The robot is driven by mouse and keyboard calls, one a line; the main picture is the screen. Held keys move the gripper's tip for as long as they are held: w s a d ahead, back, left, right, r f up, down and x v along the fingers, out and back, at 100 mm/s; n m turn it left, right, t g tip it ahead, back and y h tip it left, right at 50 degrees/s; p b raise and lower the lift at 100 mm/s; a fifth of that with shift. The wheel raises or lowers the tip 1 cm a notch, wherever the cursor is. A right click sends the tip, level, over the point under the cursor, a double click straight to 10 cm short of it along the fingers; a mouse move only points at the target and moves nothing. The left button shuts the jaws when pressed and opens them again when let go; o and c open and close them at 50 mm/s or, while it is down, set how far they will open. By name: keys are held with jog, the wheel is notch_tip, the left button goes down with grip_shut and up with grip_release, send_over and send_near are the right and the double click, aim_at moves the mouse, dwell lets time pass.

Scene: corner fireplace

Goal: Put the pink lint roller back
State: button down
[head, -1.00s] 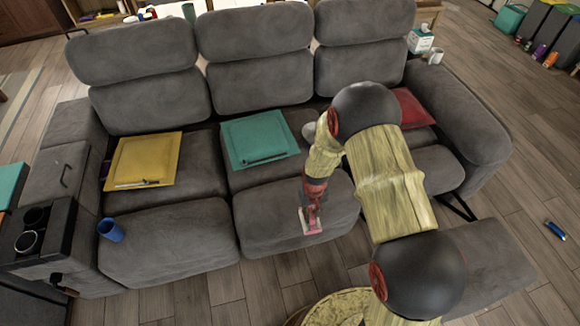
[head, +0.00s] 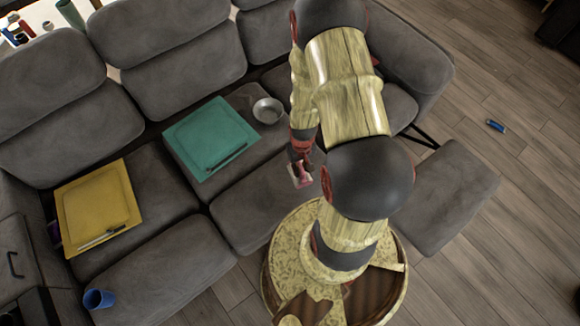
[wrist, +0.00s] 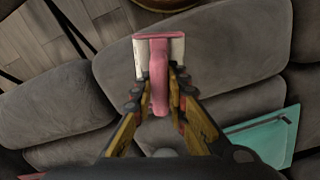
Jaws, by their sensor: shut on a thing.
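The pink lint roller (wrist: 158,75) is in my gripper (wrist: 158,98), which is shut on it. In the wrist view its pink handle runs between the two fingers, and its white roller head with a pink frame points away from the wrist. In the head view the roller (head: 301,177) hangs below my gripper (head: 302,160), in front of the grey sofa's seat edge. The roller appears clear of the cushions, but the exact gap cannot be told. No marked place for the roller is evident.
A blue object (head: 495,126) lies on the open wooden floor (head: 470,260) at right.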

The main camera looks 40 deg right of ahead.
jog(key=shift+m, duration=0.6)
jog(key=s, duration=0.1)
jog(key=s+d, duration=0.1)
jog(key=s, duration=0.1)
jog(key=s+r, duration=0.1)
jog(key=s, duration=0.1)
jog(key=shift+d+p, duration=0.4)
jog(key=w+f+b, duration=0.1)
jog(key=w, duration=0.1)
jog(key=w+f+b, duration=0.1)
jog(key=w, duration=0.2)
jog(key=w+f+b, duration=0.1)
jog(key=w+f, duration=0.1)
jog(key=w, duration=0.1)
jog(key=shift+d, duration=0.3)
jog(key=w+f+b, duration=0.1)
jog(key=w+f, duration=0.1)
jog(key=f, duration=0.1)
jog(key=w+f+b, duration=0.1)
jog(key=f+b, duration=0.1)
jog(key=f, duration=0.1)
jog(key=w+f+b, duration=0.1)
jog(key=w+f, duration=0.1)
jog(key=f, duration=0.1)
jog(key=shift+w+d+b, duration=0.2)
jog(key=shift+w+b, duration=0.1)
jog(key=shift+b, duration=0.05)
jog(key=shift+r, duration=0.1)
